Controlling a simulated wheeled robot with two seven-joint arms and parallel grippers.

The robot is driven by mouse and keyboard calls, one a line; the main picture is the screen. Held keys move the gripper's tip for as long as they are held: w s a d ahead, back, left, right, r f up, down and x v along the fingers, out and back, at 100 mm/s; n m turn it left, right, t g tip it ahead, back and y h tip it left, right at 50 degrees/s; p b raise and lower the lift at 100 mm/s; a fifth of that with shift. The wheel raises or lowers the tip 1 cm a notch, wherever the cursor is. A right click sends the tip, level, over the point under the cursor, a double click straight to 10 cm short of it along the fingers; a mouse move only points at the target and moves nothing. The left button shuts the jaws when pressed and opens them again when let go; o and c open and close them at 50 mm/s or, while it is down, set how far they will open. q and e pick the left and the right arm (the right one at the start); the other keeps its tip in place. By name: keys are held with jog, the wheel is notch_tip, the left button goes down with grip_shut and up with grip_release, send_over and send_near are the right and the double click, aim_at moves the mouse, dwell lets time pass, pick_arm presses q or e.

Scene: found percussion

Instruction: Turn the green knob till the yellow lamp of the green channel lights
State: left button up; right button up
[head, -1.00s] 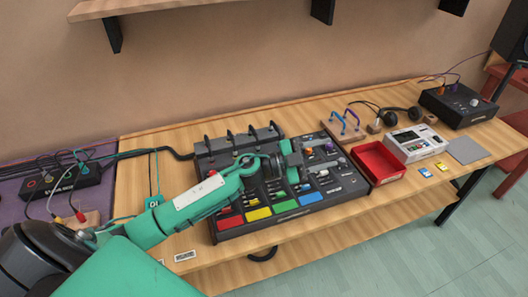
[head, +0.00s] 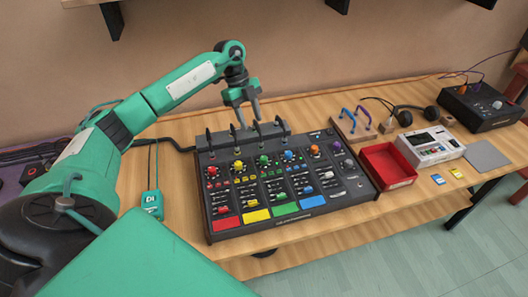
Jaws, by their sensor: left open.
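The black mixer (head: 352,196) stands on the wooden table, with coloured knobs along its upper part. The green knob (head: 264,161) sits between the yellow knob (head: 239,166) and the blue knob (head: 289,156). The green channel runs down to a green pad (head: 285,209) at the front. Small coloured spots show below the knobs; I cannot tell which lamps are lit. My left gripper (head: 249,122) is open and empty, pointing down above the mixer's back edge, apart from the green knob. My right gripper is out of view.
Black upright brackets stand along the mixer's back edge, just below my left gripper. A red tray (head: 402,181) and a white device (head: 429,153) lie to the right. A teal DI box (head: 152,204) is at the left. A shelf hangs above.

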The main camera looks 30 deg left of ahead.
aim_at(264, 158)
pick_arm(q)
jog(key=p+x, duration=0.2)
jog(key=x, duration=1.1)
jog(key=shift+s+d+f+p, duration=0.1)
jog(key=shift+d+f+p, duration=0.05)
jog(key=shift+f+p, duration=0.15)
jog(key=shift+r, duration=0.1)
grip_shut()
jog(key=shift+m+g+y+b, duration=0.25)
jog(key=shift+m+g+b, duration=0.3)
jog(key=shift+m, duration=0.8)
jog(key=shift+m+g+y+b, duration=0.25)
jog(key=shift+m+g+b, duration=0.3)
jog(key=shift+m, duration=1.1)
